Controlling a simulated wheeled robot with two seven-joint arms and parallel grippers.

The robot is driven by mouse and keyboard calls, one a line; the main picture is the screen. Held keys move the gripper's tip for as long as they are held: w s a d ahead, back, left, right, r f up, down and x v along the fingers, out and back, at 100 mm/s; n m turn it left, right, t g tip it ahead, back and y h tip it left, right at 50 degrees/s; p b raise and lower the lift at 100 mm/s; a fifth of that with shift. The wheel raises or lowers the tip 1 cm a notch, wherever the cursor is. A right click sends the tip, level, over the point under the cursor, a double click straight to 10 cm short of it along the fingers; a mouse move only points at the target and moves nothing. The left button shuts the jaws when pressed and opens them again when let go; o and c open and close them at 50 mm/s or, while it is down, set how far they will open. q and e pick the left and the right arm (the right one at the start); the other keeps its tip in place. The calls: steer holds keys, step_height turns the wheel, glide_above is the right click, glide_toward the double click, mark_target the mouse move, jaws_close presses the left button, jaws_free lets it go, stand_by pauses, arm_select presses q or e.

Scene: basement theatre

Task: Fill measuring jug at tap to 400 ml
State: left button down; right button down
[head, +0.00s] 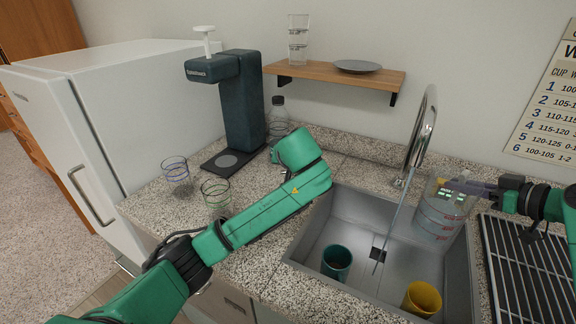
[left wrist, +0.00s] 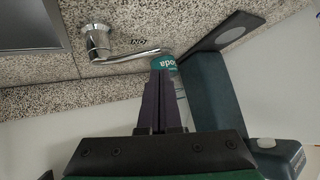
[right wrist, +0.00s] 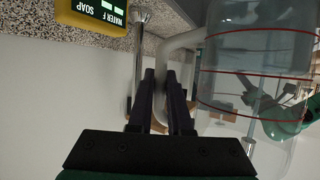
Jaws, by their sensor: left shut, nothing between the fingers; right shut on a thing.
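The clear measuring jug (head: 440,216) with red marks is over the right side of the sink, and its body fills the right of the right wrist view (right wrist: 255,85). My right gripper (head: 468,187) is shut on its handle (right wrist: 178,55). I cannot tell a water level in it. The chrome tap (head: 424,125) arches over the sink (head: 318,225). A thin streak like running water drops from it near the drain, left of the jug. My left gripper (left wrist: 160,85) is shut and empty, its tips near the tap lever (left wrist: 130,56), beside an "ON" label; my arm hides it in the head view.
A teal mug (head: 336,263) and a yellow mug (head: 422,298) stand in the sink. Two glasses (head: 176,176) (head: 216,195), a soda maker (head: 240,105) and a bottle (head: 278,120) stand on the left counter. A drying rack (head: 530,270) lies right. A yellow soap display (right wrist: 95,14) stands behind the jug.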

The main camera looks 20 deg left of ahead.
arm_select(q)
step_height(320, 180, up, 5)
steer(key=d+n+g, duration=0.1)
steer(key=n, duration=0.2)
arm_select(e)
steer(key=shift+s+r, duration=0.1)
steer(key=shift+r, duration=0.05)
arm_select(q)
steer(key=shift+h, duration=0.3)
steer(key=x, duration=1)
steer(key=shift+d+f, duration=0.2)
steer(key=shift+f, duration=0.05)
steer(key=s+d, duration=0.1)
steer(key=s, duration=0.1)
steer(key=shift+s+d+f, duration=0.25)
steer(key=shift+s+d, duration=0.15)
steer(key=shift+w, duration=0.1)
